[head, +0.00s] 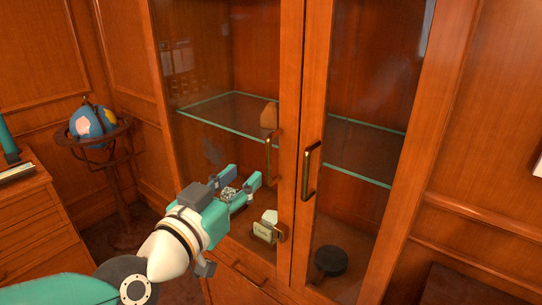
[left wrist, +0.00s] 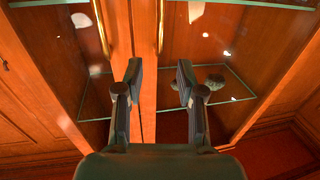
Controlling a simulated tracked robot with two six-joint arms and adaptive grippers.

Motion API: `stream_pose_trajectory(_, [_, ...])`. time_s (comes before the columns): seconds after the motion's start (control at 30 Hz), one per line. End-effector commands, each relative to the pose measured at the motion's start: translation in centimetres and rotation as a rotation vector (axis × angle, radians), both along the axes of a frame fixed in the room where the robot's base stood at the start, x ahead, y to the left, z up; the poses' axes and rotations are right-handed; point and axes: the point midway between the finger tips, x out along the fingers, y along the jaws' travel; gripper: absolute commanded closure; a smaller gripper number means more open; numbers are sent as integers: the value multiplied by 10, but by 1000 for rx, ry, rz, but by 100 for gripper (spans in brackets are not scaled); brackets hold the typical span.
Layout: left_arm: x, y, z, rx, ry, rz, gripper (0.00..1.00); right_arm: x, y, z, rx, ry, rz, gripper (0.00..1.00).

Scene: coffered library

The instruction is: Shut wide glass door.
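A wooden cabinet with two glass-panelled doors fills the middle of the head view. The left glass door (head: 215,65) and right glass door (head: 370,75) meet at upright wooden stiles. A left bronze handle (head: 269,158) and a right bronze handle (head: 309,171) show near the middle; both also appear at the top of the left wrist view. Whether either door stands slightly ajar I cannot tell. My left gripper (head: 250,187) is in front of the left door, below the left handle. Its fingers (left wrist: 160,82) are apart, with nothing visible between them. My right gripper is out of view.
Behind the glass are glass shelves (head: 365,155), a small cream object (head: 265,231) and a dark round object (head: 330,260). A globe on a stand (head: 92,122) and a wooden chest (head: 30,215) stand left. A panelled wall (head: 495,130) is at right.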

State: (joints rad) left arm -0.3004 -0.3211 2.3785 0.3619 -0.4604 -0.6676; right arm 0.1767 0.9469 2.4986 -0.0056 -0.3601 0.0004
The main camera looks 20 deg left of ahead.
Motion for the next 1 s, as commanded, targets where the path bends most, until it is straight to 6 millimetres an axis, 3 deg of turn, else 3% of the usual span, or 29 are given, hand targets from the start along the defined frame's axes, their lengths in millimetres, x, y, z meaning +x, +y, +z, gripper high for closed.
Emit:
stream_pose_trajectory(0.2, [50,-8,-1,1,3,-1,62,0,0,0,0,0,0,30])
stream_pose_trajectory(0.5, [96,-15,1,-1,1,-1,62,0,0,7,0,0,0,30])
stream_pose_trajectory(0.93, [107,-18,0,0,-1,-3,62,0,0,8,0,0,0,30])
stream_pose_trajectory(1.0, [107,-18,0,0,-1,-3,70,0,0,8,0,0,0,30])
